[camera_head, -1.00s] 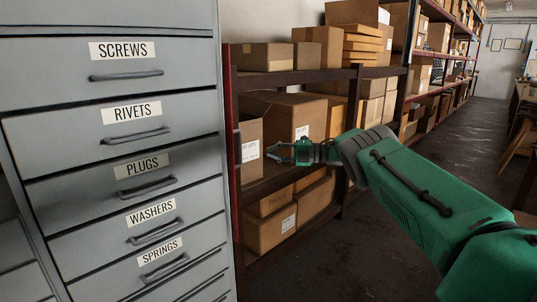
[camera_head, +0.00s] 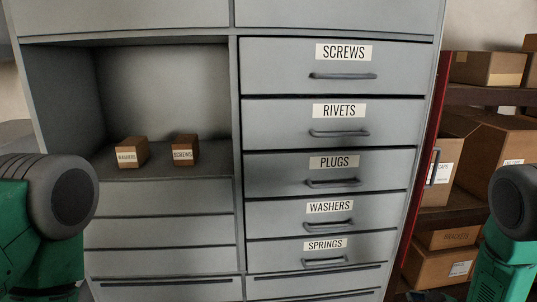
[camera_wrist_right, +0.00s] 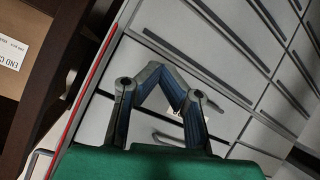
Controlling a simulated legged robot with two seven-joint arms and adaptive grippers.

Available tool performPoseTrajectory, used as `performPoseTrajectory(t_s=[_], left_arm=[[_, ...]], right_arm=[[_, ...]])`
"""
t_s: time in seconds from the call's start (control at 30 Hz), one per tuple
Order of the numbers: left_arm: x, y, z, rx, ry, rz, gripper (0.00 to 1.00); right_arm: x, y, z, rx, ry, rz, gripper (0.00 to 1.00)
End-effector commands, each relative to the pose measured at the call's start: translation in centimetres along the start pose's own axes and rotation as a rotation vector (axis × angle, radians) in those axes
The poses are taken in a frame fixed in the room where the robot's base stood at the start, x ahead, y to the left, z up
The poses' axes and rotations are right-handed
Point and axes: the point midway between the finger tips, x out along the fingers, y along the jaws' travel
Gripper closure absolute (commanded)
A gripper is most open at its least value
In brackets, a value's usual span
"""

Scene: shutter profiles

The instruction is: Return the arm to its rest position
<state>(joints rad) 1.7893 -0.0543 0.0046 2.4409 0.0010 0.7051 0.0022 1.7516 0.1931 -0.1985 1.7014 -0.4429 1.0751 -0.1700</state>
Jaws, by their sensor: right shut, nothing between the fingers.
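My right gripper (camera_wrist_right: 168,92) shows in the right wrist view with its fingers shut and nothing between them. The grey cabinet front lies behind it there. In the head view, a green and dark part of my right arm (camera_head: 500,250) is at the right edge; the gripper on it cannot be made out. A similar part of my left arm (camera_head: 40,225) is at the left edge, and its gripper is out of view.
The grey cabinet (camera_head: 238,120) has labelled drawers, all shut, such as the plugs drawer (camera_head: 390,170). Two small brown boxes, one left (camera_head: 131,144) and one labelled SCREWS (camera_head: 185,146), sit in its open compartment. A shelf with cardboard boxes (camera_head: 485,145) stands at right.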

Motion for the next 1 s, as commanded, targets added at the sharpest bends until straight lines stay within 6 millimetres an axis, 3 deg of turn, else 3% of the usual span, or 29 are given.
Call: performPoseTrajectory(t_s=[0.03, 0.2, 0.3, 0.4, 0.5, 0.63, 0.73, 1.0], left_arm=[[0.0, 0.0, 0.0, 0.000, 0.000, 0.000, 0.60], [-0.1, 0.0, 0.0, 0.000, 0.000, 0.000, 0.60], [-0.1, 0.0, 0.0, 0.000, 0.000, 0.000, 0.60], [-0.1, 0.0, 0.0, 0.000, 0.000, 0.000, 0.60], [-0.1, 0.0, 0.0, 0.000, 0.000, 0.000, 0.60], [-0.1, 0.0, 0.0, 0.000, 0.000, 0.000, 0.60], [-0.1, 0.0, 0.0, 0.000, 0.000, 0.000, 0.60], [-0.1, 0.0, 0.0, 0.000, 0.000, 0.000, 0.60]], right_arm=[[-1.6, -3.4, 2.0, 0.064, -0.095, -0.028, 1.00], [-8.9, -12.5, 7.8, 0.236, -0.409, -0.087, 1.00], [-14.4, -17.0, 10.4, 0.305, -0.593, -0.114, 1.00], [-19.9, -20.1, 12.3, 0.351, -0.757, -0.128, 1.00], [-24.4, -22.1, 13.4, 0.376, -0.881, -0.133, 1.00], [-27.9, -23.3, 14.0, 0.391, -0.975, -0.132, 1.00], [-29.0, -23.6, 14.2, 0.395, -1.003, -0.132, 1.00], [-29.0, -23.6, 14.2, 0.395, -1.004, -0.131, 1.00]])
